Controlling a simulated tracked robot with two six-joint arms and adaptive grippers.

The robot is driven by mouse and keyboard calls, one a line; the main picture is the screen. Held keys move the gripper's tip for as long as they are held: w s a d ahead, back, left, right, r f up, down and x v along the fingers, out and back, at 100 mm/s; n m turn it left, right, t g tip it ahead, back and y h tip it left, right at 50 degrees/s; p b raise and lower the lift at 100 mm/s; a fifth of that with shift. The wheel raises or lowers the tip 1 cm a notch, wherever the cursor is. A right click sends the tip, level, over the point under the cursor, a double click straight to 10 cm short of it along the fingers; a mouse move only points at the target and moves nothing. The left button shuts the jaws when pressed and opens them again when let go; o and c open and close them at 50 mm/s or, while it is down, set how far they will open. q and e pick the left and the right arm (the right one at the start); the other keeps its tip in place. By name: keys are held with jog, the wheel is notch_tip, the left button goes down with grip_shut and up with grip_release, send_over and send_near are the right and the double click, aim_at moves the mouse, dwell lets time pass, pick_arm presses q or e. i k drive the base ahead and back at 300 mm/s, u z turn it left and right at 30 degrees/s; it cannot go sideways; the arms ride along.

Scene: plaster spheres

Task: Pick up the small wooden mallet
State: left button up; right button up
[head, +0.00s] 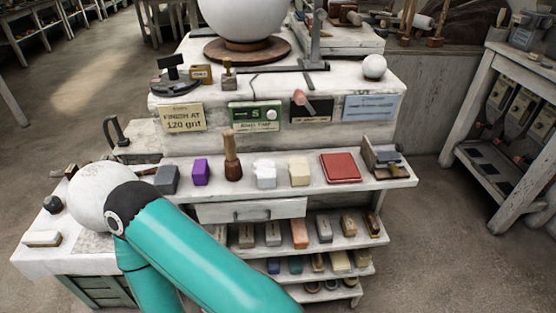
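A small brown wooden tool (232,158) stands upright on the front shelf, with a narrow handle at the top and a wider, darker base. It looks like a mallet, though its exact shape is hard to tell at this size. It is between a purple block (201,172) and a white lumpy piece (265,173). Neither of my grippers shows in the head view. One of my teal arms fills the lower left, its elbow left of the shelf and its end out of frame.
The shelf (408,181) also holds a grey block (166,179), a cream block (299,170), a red pad (340,167) and a dark-topped wooden device (384,157). A large white sphere (243,18) stands behind on a round wooden base. Lower shelves hold several blocks.

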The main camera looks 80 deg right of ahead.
aim_at(234, 173)
jog(key=z, duration=0.3)
jog(key=i, duration=0.25)
jog(key=z, duration=2.55)
jog(key=k, duration=0.55)
jog(key=z, duration=0.15)
jog(key=i, duration=0.55)
jog(key=u, duration=0.2)
jog(key=k, duration=0.45)
jog(key=z, duration=0.45)
jog(key=i, duration=0.1)
jog(key=u, duration=0.3)
